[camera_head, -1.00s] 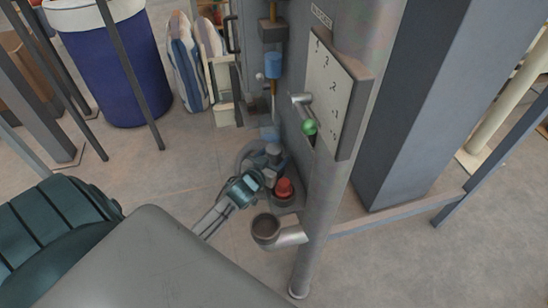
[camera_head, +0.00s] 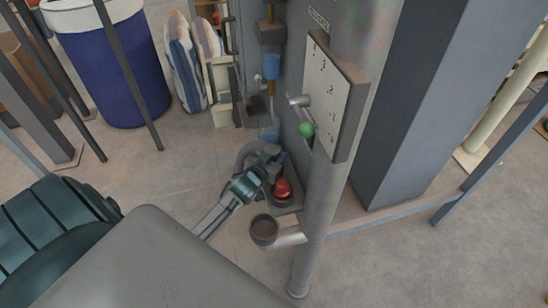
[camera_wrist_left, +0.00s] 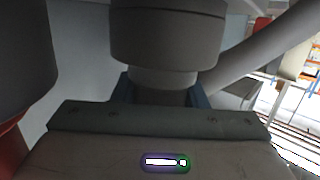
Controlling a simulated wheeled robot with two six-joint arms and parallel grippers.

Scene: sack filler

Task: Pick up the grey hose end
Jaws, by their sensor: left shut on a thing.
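The grey hose end (camera_wrist_left: 165,35) is a dark grey cylinder with a narrower neck, filling the top middle of the left wrist view. My left gripper (camera_head: 269,162) is shut on it, with the jaws at the narrow neck. In the head view the gripper hides most of the hose end. The grey hose (camera_head: 246,152) curves behind the gripper there, and it also runs to the upper right in the left wrist view (camera_wrist_left: 262,52). My right gripper is in neither view.
A red knob (camera_head: 282,189) stands just right of my left gripper. An open grey spout (camera_head: 264,230) sticks out from the round post (camera_head: 318,225). A lever with a green ball (camera_head: 306,129) and a dial panel are above. A blue barrel (camera_head: 112,65) stands back left.

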